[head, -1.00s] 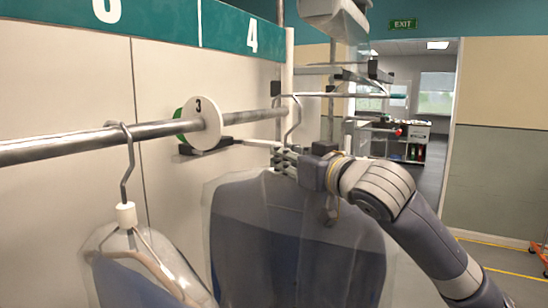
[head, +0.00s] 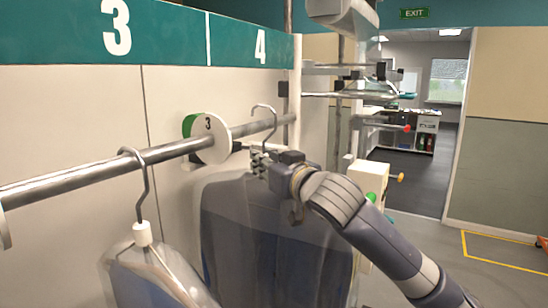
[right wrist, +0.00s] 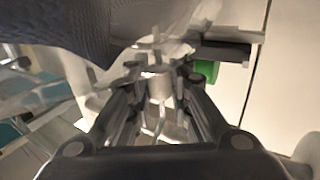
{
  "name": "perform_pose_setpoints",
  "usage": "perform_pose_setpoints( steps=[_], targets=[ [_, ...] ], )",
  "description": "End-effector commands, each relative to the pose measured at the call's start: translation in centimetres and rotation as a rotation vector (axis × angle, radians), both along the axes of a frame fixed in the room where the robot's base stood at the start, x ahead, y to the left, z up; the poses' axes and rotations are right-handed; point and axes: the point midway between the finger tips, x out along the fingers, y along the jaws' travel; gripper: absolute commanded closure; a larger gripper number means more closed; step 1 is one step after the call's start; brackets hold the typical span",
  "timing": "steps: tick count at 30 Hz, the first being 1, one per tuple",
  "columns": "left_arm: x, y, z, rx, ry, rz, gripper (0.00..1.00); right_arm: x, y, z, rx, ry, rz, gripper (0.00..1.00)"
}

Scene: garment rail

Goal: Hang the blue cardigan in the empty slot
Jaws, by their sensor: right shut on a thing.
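A dark blue-grey garment (head: 275,240) in a clear cover, likely the blue cardigan, hangs upright from its hanger below my right gripper (head: 262,163). My right gripper is shut on the hanger's neck, just under the metal hook (head: 264,112). The hook overlaps the rail (head: 90,176) in the head view, beyond the number 3 disc (head: 212,137) and under the number 4 sign (head: 260,47). I cannot tell whether the hook is over the rail or in front of it. In the right wrist view the fingers close around the pale hanger neck (right wrist: 158,84). My left gripper is not in view.
Another covered garment (head: 150,275) hangs on the rail at the left, before the disc. An upright post (head: 296,80) stands at the rail's far end. A stand with coloured knobs (head: 372,185) is behind my right arm. Open floor lies to the right.

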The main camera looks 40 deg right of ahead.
Motion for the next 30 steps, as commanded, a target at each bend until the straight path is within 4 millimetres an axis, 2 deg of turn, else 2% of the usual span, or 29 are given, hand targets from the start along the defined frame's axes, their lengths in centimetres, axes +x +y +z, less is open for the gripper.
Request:
perform_pose_setpoints(
  steps=[5, 7, 12, 28, 29, 30],
  targets=[
    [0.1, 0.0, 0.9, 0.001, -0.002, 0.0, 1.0, 1.2, 0.5, 0.4, 0.0, -0.004, 0.001, 1.0],
    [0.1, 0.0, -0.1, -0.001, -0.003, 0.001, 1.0, 1.2, 0.5, -0.7, -0.001, -0.004, 0.0, 1.0],
    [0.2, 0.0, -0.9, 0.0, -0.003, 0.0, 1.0, 1.1, 0.5, -1.7, -0.003, -0.005, 0.0, 1.0],
    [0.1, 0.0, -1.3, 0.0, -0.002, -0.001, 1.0, 1.1, 0.5, -2.2, -0.002, -0.005, 0.001, 1.0],
    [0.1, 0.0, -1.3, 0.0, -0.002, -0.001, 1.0, 1.1, 0.5, -2.2, -0.002, -0.005, 0.001, 0.79],
    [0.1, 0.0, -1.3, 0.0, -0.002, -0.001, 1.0, 1.1, 0.5, -2.2, -0.002, -0.005, 0.001, 0.7]
  ],
)
